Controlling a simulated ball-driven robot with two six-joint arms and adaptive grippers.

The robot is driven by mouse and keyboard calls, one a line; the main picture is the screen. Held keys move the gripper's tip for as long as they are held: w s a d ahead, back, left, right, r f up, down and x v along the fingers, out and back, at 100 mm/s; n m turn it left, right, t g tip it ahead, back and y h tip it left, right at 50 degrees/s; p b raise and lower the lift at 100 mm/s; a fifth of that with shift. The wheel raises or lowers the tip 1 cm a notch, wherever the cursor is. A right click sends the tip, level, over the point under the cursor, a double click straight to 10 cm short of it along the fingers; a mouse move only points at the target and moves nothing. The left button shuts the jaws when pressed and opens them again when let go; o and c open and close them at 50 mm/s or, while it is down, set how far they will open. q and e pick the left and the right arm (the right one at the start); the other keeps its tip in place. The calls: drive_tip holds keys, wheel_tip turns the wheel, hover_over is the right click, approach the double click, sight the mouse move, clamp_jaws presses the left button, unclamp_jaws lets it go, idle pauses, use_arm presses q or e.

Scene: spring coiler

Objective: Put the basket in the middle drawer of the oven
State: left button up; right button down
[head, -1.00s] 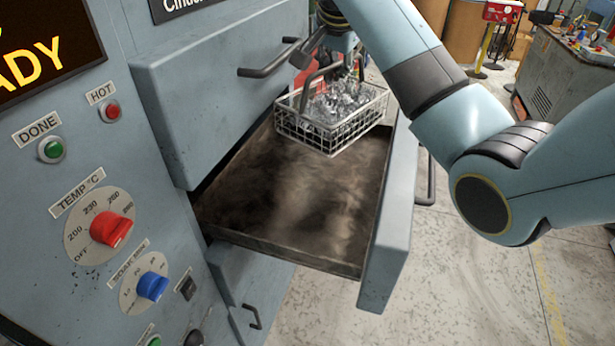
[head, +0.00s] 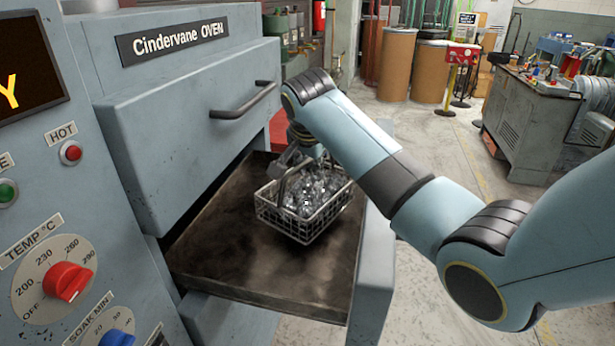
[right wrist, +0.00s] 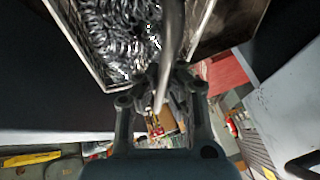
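The wire basket (head: 300,222), filled with shiny metal springs, is inside the outline of the open middle drawer (head: 215,255) of the oven, toward its far part. It looks level and low over the drawer floor; I cannot tell whether it touches. My right gripper (head: 287,162) is at the basket's handle and appears shut on it, partly hidden by my own arm. In the right wrist view the handle runs between the fingers (right wrist: 166,85), with the springs in the basket (right wrist: 92,62) beyond. My left gripper is not in view.
The closed upper drawer with its dark handle (head: 245,102) overhangs the open drawer's back. The drawer's front panel (head: 372,275) stands at the right, below my right arm. The near part of the drawer floor is bare. A grey workbench (head: 535,115) and barrels (head: 397,65) stand far off.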

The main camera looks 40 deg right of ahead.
sight(309, 182)
drive_tip(key=shift+f, duration=1.6)
drive_tip(key=c, duration=1.5)
unclamp_jaws()
drive_tip(key=v, duration=1.2)
